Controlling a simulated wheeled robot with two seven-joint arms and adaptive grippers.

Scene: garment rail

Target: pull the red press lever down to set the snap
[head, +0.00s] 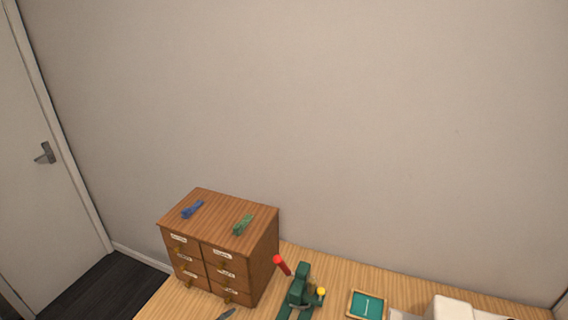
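A green snap press (299,290) stands on the wooden table near the bottom middle of the head view, right of a small drawer cabinet. Its red lever (282,265) points up and to the left from the press body. A yellow knob (320,291) shows on its right side. The lower part of the press is cut off by the picture's bottom edge. I cannot make out a snap. Neither of my grippers is in view.
The wooden drawer cabinet (219,250) carries a blue clip (193,209) and a green clip (243,225) on top. A teal framed tray (367,305) and a white object (452,308) stand right of the press. A wall (350,120) rises behind the table.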

